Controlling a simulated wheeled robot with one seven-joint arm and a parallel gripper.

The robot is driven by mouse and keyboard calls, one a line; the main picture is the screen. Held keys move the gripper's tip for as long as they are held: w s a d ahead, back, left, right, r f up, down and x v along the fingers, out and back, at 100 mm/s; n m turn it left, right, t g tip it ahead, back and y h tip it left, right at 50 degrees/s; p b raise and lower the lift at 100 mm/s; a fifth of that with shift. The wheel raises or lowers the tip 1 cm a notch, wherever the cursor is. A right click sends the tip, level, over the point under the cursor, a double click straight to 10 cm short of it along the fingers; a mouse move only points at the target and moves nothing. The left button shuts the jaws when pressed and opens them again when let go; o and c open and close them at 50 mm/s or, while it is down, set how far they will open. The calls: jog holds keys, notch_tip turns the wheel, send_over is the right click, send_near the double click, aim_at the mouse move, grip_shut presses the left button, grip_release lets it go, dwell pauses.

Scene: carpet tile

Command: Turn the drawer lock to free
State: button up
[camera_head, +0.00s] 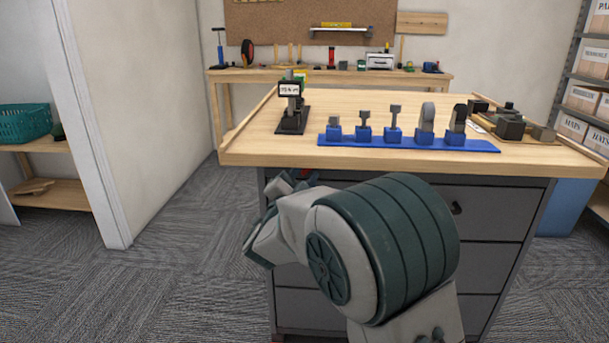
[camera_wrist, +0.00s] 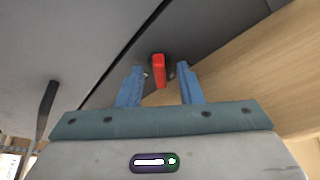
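The drawer lock shows in the wrist view as a small red lever (camera_wrist: 159,70) on the dark grey drawer front (camera_wrist: 70,60). My gripper (camera_wrist: 160,72) is open, with its two blue fingers on either side of the red lever. Gaps show between the lever and both fingers; I cannot tell how far the lever lies in depth from the tips. In the head view my gripper (camera_head: 288,184) is at the upper left of the drawer cabinet (camera_head: 495,240), just below the tabletop.
A dark handle (camera_wrist: 46,108) stands out from the drawer front in the wrist view. The wooden tabletop (camera_head: 350,110) overhangs closely above my gripper. It carries a blue rack (camera_head: 405,145) of parts and a black stand (camera_head: 292,120). Carpet left of the cabinet is clear.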

jog(key=p+v, duration=0.1)
jog(key=v, duration=1.2)
jog(key=shift+s+a, duration=0.2)
jog(key=shift+s, duration=0.15)
jog(key=shift+f, duration=0.1)
jog(key=o, duration=0.4)
jog(key=shift+p, duration=0.35)
jog(key=shift+c, duration=0.2)
jog(key=d+n+y+p, duration=0.4)
jog(key=n+y+p, duration=0.2)
jog(key=n+p, duration=0.55)
jog(key=d+n+y+p, duration=0.55)
jog(key=n+p, duration=0.25)
jog(key=n, duration=0.6)
jog(key=b+x, duration=0.2)
jog(key=x, duration=0.2)
jog(key=b+x, duration=0.1)
jog(key=x, duration=0.4)
jog(key=b+x, duration=0.2)
jog(key=x, duration=0.2)
jog(key=shift+a+r+b, duration=0.3)
jog(key=shift+a+r, duration=0.05)
jog(key=shift+a, duration=0.05)
